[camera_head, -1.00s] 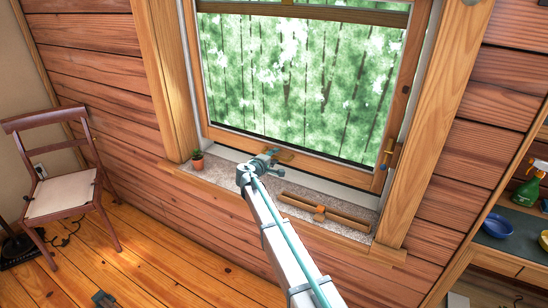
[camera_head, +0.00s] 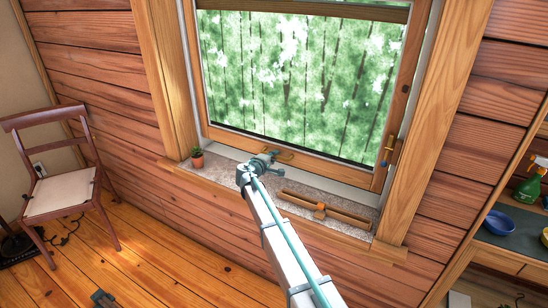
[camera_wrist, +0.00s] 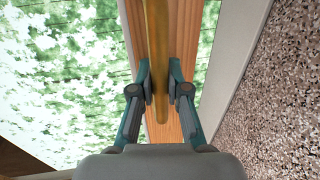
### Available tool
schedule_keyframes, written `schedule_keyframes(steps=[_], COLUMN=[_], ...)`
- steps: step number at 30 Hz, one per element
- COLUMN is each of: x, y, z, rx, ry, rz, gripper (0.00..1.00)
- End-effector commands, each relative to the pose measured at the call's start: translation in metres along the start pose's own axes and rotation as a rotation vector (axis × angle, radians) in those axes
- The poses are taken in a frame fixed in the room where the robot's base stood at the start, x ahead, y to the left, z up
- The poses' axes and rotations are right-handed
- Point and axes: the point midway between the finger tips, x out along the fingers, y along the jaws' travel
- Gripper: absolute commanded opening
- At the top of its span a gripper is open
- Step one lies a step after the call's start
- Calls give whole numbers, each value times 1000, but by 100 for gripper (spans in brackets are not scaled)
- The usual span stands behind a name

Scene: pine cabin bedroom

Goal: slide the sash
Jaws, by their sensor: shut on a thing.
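The wooden window sash (camera_head: 330,170) holds a large glass pane and is low in its frame, just above the stone sill. A brass handle (camera_head: 286,157) is on its bottom rail. My gripper (camera_head: 264,160) is at this rail, left of its middle. In the wrist view, my gripper (camera_wrist: 161,85) has its two fingers on either side of the brass handle (camera_wrist: 158,50), shut on it. The wooden rail (camera_wrist: 185,50) runs behind the handle. The exact finger contact is small and partly shaded.
A wooden bar-like piece (camera_head: 325,210) lies on the sill to the right. A brass fitting (camera_head: 390,152) is on the right side of the window. A chair (camera_head: 60,180) stands at the left.

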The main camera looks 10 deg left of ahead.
Motion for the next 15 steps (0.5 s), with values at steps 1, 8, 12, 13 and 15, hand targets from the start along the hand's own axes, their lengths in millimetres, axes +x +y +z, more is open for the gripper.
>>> schedule_keyframes(steps=[1,8,12,13,15], x=[3,11,13,13,13], y=[-21,-59,-70,-70,-70], z=[1,1,1,1,1], rx=[2,2,2,2,2], ry=[-1,-2,-2,-2,-2], rz=[-9,-10,-10,-10,-10], gripper=[0,0,0,0,0])
